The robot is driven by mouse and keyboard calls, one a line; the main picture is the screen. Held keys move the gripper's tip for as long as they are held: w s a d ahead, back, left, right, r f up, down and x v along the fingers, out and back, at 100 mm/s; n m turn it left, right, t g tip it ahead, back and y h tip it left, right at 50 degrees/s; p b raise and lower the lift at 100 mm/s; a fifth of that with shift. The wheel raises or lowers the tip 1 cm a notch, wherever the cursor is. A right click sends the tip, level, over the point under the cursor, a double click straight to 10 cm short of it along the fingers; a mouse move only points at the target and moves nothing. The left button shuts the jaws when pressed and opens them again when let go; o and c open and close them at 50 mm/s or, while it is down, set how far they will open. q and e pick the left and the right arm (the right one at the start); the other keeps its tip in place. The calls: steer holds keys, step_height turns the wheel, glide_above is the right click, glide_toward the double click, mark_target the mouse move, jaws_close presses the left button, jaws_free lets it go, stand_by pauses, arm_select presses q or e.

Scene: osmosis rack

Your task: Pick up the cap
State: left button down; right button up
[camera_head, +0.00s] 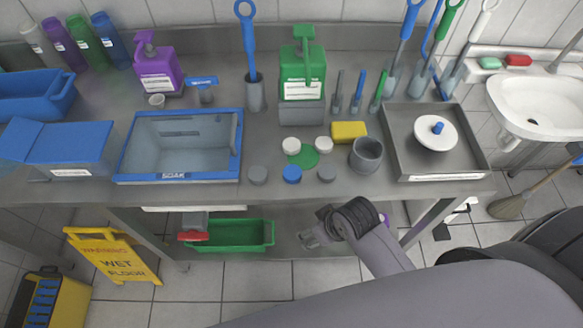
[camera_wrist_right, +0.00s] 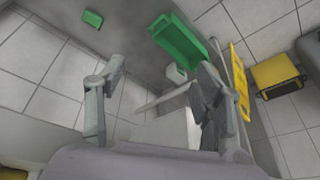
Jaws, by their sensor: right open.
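Several small round caps sit in a group on the steel counter (camera_head: 215,200), near its front edge, in the head view. Two are white, at left (camera_head: 291,145) and right (camera_head: 323,143); one is blue (camera_head: 291,174); two are grey, at left (camera_head: 257,174) and right (camera_head: 326,173). I cannot tell which one the task means. My right gripper (camera_head: 313,238) is in front of the counter edge and lower in the picture, apart from the caps. The right wrist view shows its two fingers (camera_wrist_right: 160,85) spread with nothing between them. My left gripper is not in view.
A green patch (camera_head: 306,160), yellow sponge (camera_head: 349,130) and grey cup (camera_head: 366,155) are close to the caps. The blue-rimmed soak basin (camera_head: 180,180) is left, a steel tray (camera_head: 470,165) right. A green bin (camera_head: 245,246) sits below the counter; a yellow wet-floor sign (camera_head: 115,258) stands left.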

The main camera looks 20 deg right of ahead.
steer(key=w+a+r+n+y, duration=0.1)
steer(key=w+a+r+n, duration=0.15)
steer(key=r, duration=0.25)
steer(key=w+a+r+n+g+y+p, duration=0.1)
steer(key=w+a+r+n, duration=0.1)
steer(key=a+r, duration=0.3)
steer(key=w+a+r+n+y, duration=0.1)
steer(key=w+a+r+n, duration=0.15)
steer(key=r, duration=0.35)
step_height(320, 180, up, 12)
steer(key=n+g+h, duration=0.2)
steer(key=n+h, duration=0.3)
glide_above(293, 172)
steer(key=f+p, duration=0.1)
steer(key=f, duration=0.7)
steer(key=f+p, duration=0.1)
steer(key=f, duration=0.3)
steer(key=shift+w+d+p, duration=0.1)
steer(key=shift+d+p, duration=0.2)
steer(key=f, duration=0.1)
steer(key=f+p, duration=0.1)
steer(key=f, duration=0.1)
steer(key=f+p, duration=0.1)
steer(key=f, duration=0.1)
steer(key=shift+a, duration=0.4)
steer(key=shift+f, duration=0.25)
steer(key=shift+c, duration=0.3)
